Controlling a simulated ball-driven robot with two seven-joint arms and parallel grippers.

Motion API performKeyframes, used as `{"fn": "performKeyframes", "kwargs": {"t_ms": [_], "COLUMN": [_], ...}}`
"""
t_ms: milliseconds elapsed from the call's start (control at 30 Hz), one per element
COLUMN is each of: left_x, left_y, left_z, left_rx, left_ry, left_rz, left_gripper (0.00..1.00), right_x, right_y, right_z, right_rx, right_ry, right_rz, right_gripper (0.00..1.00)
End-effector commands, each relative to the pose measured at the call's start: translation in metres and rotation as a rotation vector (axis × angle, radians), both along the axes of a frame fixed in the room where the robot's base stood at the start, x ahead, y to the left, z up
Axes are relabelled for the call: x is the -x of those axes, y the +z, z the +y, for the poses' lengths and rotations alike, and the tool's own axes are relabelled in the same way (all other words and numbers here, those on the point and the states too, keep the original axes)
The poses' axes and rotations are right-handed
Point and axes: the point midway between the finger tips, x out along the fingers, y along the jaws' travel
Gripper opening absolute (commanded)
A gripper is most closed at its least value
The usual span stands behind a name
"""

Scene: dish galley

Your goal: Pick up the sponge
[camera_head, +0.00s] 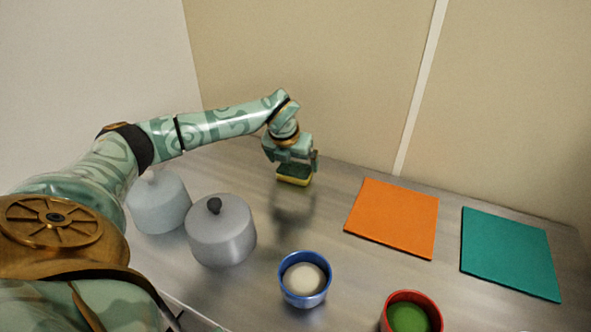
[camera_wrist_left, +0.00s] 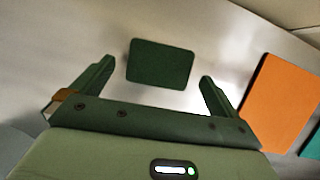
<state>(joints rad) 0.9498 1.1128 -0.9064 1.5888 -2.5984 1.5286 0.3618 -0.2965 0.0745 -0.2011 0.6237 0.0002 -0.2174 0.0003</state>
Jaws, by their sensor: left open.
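The sponge (camera_head: 294,178), with a green top and a yellow lower layer, is near the back of the metal counter, below my left gripper (camera_head: 291,164). In the left wrist view the sponge (camera_wrist_left: 160,64) shows its dark green face between and slightly beyond the fingertips of the left gripper (camera_wrist_left: 157,73). The fingers are apart, with a gap on each side of the sponge. The gripper's body hides part of the sponge in the head view. I cannot tell the exact height of the fingertips over it. My right gripper is not in view.
A grey lidded pot (camera_head: 221,235) and a paler pot (camera_head: 158,205) stand at left, near my left arm. A blue bowl (camera_head: 305,300) and a red bowl (camera_head: 410,298) are in front. An orange mat (camera_head: 393,217) and a teal mat (camera_head: 510,253) lie at right. The wall stands close behind.

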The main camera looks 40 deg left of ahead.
Motion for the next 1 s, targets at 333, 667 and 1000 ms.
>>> {"fn": "performKeyframes", "kwargs": {"t_ms": [333,667,1000], "left_x": [-0.011,-0.011,-0.011], "left_y": [-0.029,-0.028,-0.025], "left_z": [0.004,0.004,0.004], "left_rx": [0.0,0.0,0.0], "left_ry": [0.0,0.0,0.0], "left_rz": [0.001,0.001,0.0], "left_gripper": [1.0,0.6,0.59], "right_x": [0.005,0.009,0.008], "right_y": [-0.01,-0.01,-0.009], "right_z": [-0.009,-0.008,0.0], "right_rx": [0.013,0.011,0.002], "right_ry": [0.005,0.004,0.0], "right_rz": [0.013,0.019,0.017], "right_gripper": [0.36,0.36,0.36]}}
